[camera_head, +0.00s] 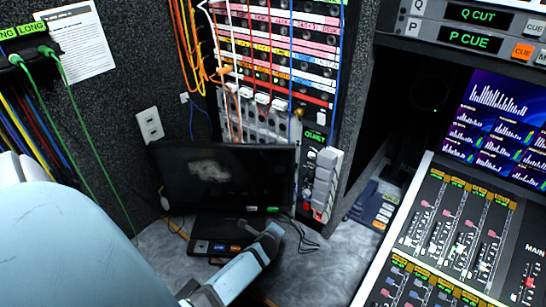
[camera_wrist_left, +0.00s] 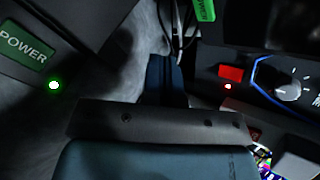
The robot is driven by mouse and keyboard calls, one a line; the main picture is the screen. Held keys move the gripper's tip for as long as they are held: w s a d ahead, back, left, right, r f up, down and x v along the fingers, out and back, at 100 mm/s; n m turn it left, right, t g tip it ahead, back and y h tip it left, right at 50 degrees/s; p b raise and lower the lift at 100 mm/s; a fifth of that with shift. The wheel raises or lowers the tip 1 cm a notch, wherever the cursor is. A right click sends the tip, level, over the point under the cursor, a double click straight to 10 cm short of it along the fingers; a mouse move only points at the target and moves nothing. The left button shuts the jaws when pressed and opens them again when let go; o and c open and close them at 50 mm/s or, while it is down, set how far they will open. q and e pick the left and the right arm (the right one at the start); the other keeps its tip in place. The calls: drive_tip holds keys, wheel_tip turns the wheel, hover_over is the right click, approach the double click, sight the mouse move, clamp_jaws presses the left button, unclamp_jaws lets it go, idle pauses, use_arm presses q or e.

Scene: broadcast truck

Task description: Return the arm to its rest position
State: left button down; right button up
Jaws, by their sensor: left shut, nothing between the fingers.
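My left arm (camera_head: 70,250) comes in as a large pale blue link at the lower left of the head view. Its gripper (camera_head: 270,236) is low in the middle, in front of a dark monitor and near the grey worktop. The gripper is shut and holds nothing. In the left wrist view the closed dark blue fingers (camera_wrist_left: 165,78) extend up from the dark wrist bar, over a shadowed area. My right arm and gripper are in neither view.
Behind the gripper stand the dark monitor (camera_head: 225,180) and a rack of labelled patch panels (camera_head: 275,60). A mixing console (camera_head: 455,230) fills the right. Green cables (camera_head: 75,120) hang at the left. A POWER label (camera_wrist_left: 22,45) and loose blue cable (camera_wrist_left: 262,85) show in the wrist view.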

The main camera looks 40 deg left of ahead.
use_arm(q)
drive_tip(key=shift+s+d, duration=0.5)
drive_tip(key=shift+s, duration=0.1)
